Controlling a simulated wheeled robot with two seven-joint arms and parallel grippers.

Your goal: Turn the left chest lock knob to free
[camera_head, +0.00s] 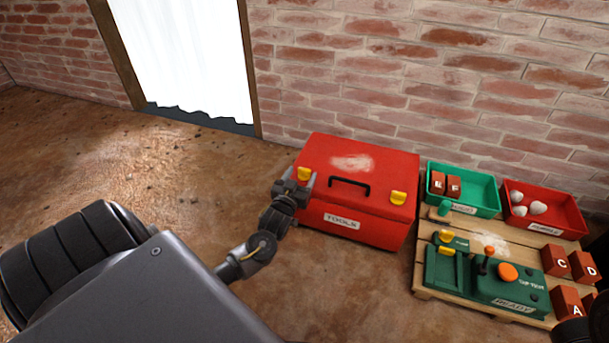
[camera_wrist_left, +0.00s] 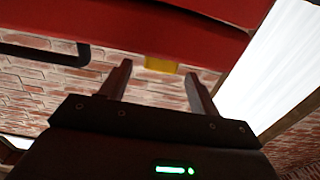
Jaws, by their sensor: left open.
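The red tool chest (camera_head: 360,218) stands closed on the floor by the brick wall, with a TOOLS label on its front. Its left lock knob (camera_head: 304,173) is yellow, at the front left of the lid; a matching right knob (camera_head: 398,198) sits to the right. My left gripper (camera_head: 296,183) is at the left knob, jaws open. In the left wrist view the left knob (camera_wrist_left: 161,64) shows in the gap between the open fingertips (camera_wrist_left: 158,70), under the red chest edge. I see no finger touching it.
A black handle (camera_head: 350,186) lies between the knobs. Right of the chest are a green bin (camera_head: 478,208), a red bin (camera_head: 570,228) with pale lumps, and a pallet (camera_head: 428,245) with a green control box (camera_head: 485,285) and lettered blocks. Floor left of the chest is clear.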

